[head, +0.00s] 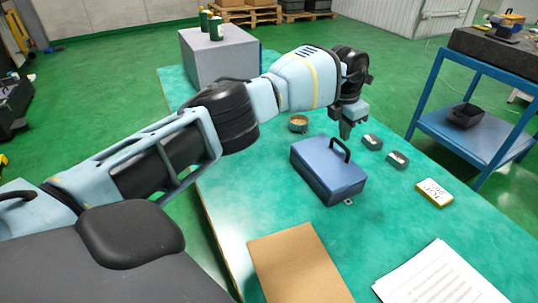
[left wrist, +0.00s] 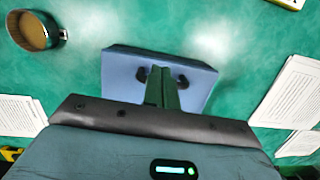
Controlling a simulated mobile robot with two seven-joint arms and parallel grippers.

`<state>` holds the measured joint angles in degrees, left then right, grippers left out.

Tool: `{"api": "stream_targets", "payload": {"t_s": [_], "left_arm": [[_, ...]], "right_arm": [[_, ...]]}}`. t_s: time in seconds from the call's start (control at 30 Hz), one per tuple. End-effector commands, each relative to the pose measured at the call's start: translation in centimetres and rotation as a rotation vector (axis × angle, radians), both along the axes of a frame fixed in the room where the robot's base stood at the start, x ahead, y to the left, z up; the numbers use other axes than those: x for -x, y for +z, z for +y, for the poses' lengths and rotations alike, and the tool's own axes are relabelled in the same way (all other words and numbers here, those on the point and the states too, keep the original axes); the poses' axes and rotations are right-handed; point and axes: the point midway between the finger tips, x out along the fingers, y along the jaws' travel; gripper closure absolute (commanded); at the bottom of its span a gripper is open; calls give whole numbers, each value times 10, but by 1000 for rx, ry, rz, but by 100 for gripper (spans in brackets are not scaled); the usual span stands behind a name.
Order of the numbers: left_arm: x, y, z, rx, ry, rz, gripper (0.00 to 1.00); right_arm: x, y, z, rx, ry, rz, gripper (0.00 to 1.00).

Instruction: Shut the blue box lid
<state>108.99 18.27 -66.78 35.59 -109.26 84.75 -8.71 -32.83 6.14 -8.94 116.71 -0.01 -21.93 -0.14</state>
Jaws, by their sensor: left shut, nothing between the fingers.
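The blue box (head: 325,178) stands on the green table, and its lid (head: 322,158) looks down flat on it. A black carry handle (head: 341,149) stands up on the lid, and a small metal latch (head: 348,202) shows low at the near side. My left gripper (head: 346,134) points down at the box's far edge, close to the handle; whether it touches cannot be told. In the left wrist view my shut, empty fingers (left wrist: 162,78) are in front of the box (left wrist: 190,62) and hide the middle of the handle. My right gripper is not in view.
A round tin (head: 298,124) and two small grey cases (head: 372,142) (head: 397,160) lie near the box. A yellow-edged block (head: 434,193), a brown board (head: 297,265) and papers (head: 440,277) lie on the table. A grey block (head: 218,57) stands behind; a blue cart (head: 470,130) stands right.

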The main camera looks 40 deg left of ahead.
Motion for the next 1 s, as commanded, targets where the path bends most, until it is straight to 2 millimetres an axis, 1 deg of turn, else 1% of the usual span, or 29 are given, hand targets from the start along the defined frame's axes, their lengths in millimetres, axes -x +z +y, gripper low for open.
{"api": "stream_targets", "payload": {"t_s": [0.17, 0.27, 0.5, 0.6, 0.7, 0.8, 1.0], "left_arm": [[0, 2, 0, 0, 0, 0, 100], [1, 9, 1, 0, 0, -1, 100], [7, 46, 4, -1, 0, -4, 100], [9, 60, 5, 0, -1, -3, 100], [11, 70, 6, 0, 0, -1, 100], [12, 76, 6, -1, 0, -1, 100], [13, 77, 6, 0, 0, 0, 100]], "right_arm": [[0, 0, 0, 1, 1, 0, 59], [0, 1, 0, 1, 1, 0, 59], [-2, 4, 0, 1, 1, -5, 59], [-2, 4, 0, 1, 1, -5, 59], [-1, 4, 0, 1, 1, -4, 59], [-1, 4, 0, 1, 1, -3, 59], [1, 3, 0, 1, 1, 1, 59]]}}
